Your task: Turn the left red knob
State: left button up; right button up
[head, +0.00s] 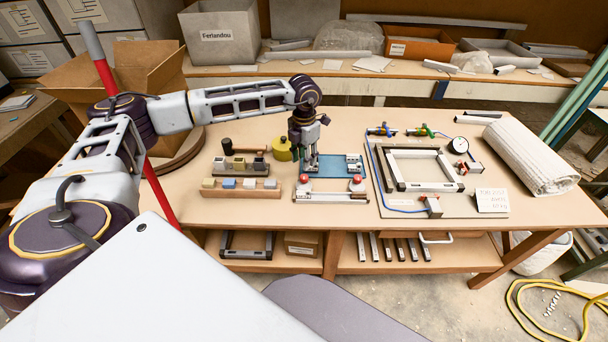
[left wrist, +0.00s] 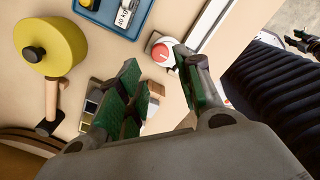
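The left red knob (head: 304,178) is just below my left gripper (head: 311,163) in the head view; the right red knob (head: 357,179) is at the bar's other end. In the left wrist view a red knob on a white base (left wrist: 161,53) shows beyond the fingertips of my left gripper (left wrist: 158,60). Its green-padded fingers are apart with nothing between them. I cannot tell whether a fingertip touches the knob base.
A blue tray (head: 336,170) lies behind the bar. Block racks (head: 241,188), a yellow round part (head: 282,150) and a hammer-like tool stand left. A board with a metal frame (head: 420,189), gauge and blue hose is right. The table's front strip is mostly clear.

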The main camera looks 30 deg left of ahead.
aim_at(304, 176)
pick_arm(q)
notch_tip(304, 176, down, 7)
jog(key=shift+r, duration=0.2)
jog(key=shift+f, duration=0.85)
pick_arm(e)
jog(key=shift+a, duration=0.25)
jog(key=shift+w, duration=0.1)
pick_arm(q)
jog(key=c, duration=0.7)
jog(key=shift+c, duration=0.3)
pick_arm(e)
jog(key=shift+d+r, duration=0.1)
jog(key=shift+d, duration=0.8)
